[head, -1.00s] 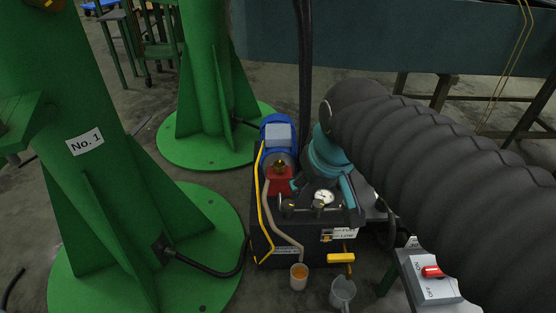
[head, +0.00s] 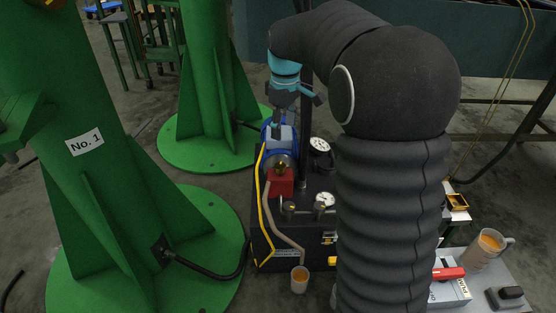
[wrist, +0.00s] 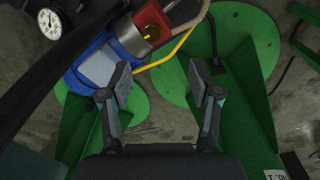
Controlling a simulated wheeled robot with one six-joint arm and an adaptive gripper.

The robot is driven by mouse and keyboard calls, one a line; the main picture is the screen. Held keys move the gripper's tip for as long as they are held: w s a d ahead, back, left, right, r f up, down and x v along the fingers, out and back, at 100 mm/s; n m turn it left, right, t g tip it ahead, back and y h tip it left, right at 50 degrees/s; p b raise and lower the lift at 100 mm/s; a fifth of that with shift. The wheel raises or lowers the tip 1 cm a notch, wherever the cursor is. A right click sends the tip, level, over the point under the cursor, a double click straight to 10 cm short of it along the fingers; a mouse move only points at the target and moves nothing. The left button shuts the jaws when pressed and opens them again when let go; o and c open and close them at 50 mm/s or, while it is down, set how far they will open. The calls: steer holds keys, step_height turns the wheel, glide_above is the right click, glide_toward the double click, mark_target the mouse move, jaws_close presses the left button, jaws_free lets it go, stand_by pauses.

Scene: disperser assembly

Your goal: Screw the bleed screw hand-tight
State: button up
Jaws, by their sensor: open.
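A red block (head: 281,184) sits on the front end of a blue motor (head: 284,137) on the black pump unit (head: 290,245). A small brass fitting (head: 281,168) stands on the block; it may be the bleed screw, but I cannot tell for sure. In the wrist view the red block (wrist: 175,12) and brass fitting (wrist: 152,33) are at the top, beyond the fingertips. My gripper (wrist: 159,80) is open and empty, its fingers wide apart. In the head view it is above the rear of the motor, behind the fitting and apart from it; its fingertips are partly unclear.
Green columns stand at left (head: 75,160) and behind (head: 207,80). A cup of orange liquid (head: 299,280) is on the floor. A jug (head: 487,250) stands on the right table (head: 512,265).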

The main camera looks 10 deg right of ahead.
mark_target(281, 165)
steer(key=shift+n+g, duration=0.3)
steer(key=shift+n, duration=0.2)
steer(key=w+f, duration=0.1)
steer(key=f, duration=0.4)
steer(key=w+f+b, duration=0.1)
steer(key=f, duration=0.5)
steer(key=w+f, duration=0.1)
steer(key=f, duration=0.4)
steer(key=shift+w+f+b, duration=0.15)
steer(key=shift+f+b, duration=0.05)
steer(key=shift+b, duration=0.2)
steer(key=c, duration=1.1)
